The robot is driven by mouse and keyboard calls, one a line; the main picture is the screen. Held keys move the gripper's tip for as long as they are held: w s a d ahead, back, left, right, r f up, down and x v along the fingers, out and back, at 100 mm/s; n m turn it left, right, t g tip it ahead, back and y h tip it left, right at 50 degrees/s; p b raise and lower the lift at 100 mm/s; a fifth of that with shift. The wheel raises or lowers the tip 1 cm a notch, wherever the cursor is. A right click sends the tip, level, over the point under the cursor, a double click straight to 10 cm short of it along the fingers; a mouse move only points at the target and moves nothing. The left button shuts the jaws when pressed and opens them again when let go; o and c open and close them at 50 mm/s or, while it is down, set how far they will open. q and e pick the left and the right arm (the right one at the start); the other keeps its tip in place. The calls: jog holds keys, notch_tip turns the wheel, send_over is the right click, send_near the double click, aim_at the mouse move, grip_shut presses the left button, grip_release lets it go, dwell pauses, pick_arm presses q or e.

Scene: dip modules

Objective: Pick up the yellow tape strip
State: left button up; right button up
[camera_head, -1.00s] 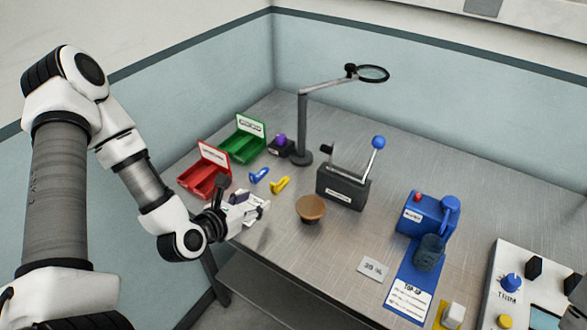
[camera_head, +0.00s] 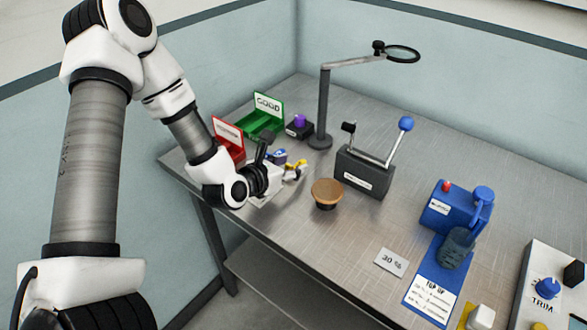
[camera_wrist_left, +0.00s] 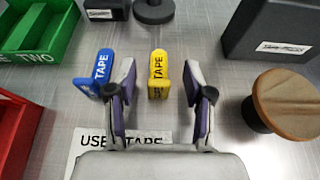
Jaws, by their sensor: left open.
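The yellow tape strip (camera_wrist_left: 158,73), marked TAPE, lies on the metal table between the open fingers of my left gripper (camera_wrist_left: 158,95) in the left wrist view. It does not appear to touch either finger. In the head view the left gripper (camera_head: 287,171) reaches over the table's left part and partly covers the yellow strip (camera_head: 299,165). A blue tape strip (camera_wrist_left: 98,72) lies just left of the left finger. My right gripper is in neither current view.
A label card (camera_wrist_left: 120,146) lies under the gripper. A wooden-topped round knob (camera_head: 326,190) and a dark lever box (camera_head: 362,172) stand to the right. Red (camera_head: 229,138) and green (camera_head: 262,119) trays and a lamp stand (camera_head: 323,110) are behind.

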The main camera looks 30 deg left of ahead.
pick_arm(q)
jog(key=c, duration=0.9)
